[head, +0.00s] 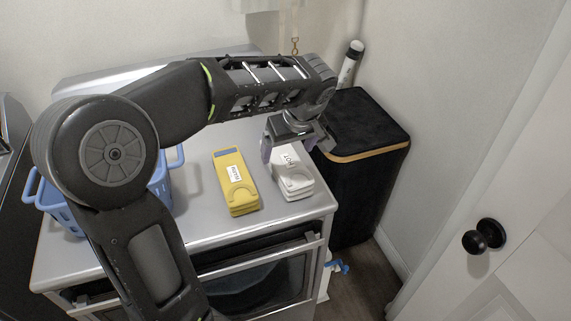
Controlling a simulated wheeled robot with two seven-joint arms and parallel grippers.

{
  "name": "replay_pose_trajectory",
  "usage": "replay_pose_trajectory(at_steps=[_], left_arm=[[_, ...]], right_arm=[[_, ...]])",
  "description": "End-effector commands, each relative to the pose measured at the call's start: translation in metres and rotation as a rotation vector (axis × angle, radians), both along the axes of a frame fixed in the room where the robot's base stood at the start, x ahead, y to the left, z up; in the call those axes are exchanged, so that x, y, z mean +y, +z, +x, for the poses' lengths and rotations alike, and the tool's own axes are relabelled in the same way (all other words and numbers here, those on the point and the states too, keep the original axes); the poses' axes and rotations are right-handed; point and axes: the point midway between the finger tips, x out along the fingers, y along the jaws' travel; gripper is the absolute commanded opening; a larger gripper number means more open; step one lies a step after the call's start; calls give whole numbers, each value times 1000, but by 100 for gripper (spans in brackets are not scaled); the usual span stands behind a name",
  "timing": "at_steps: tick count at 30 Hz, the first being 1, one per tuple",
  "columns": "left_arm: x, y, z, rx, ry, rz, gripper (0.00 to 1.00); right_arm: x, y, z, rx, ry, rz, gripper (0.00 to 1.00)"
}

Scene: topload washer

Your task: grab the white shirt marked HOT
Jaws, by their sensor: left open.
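The white folded shirt (293,181) marked HOT lies on the light grey appliance top, near its right front corner. My left gripper (289,152) is open above the back part of the shirt, pointing down, with its fingers close to it. I cannot tell whether they touch the shirt. The gripper hides part of the shirt's back end. My right gripper is not in view.
A yellow folded shirt (235,185) with a label lies left of the white one. A blue basket (161,184) stands at the left, partly behind my left arm. A black bin (367,178) with a wooden rim stands at the right. A white door (520,245) is at far right.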

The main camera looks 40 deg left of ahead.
Motion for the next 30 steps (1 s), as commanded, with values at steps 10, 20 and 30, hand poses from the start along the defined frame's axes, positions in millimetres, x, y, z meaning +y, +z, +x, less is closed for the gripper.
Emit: replay_pose_trajectory(at_steps=[10,20,30], left_arm=[[9,-25,6,6,1,0,87],[16,-48,12,0,1,0,87],[16,-48,12,0,0,0,87]], right_arm=[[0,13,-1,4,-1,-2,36],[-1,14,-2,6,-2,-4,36],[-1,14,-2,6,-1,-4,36]])
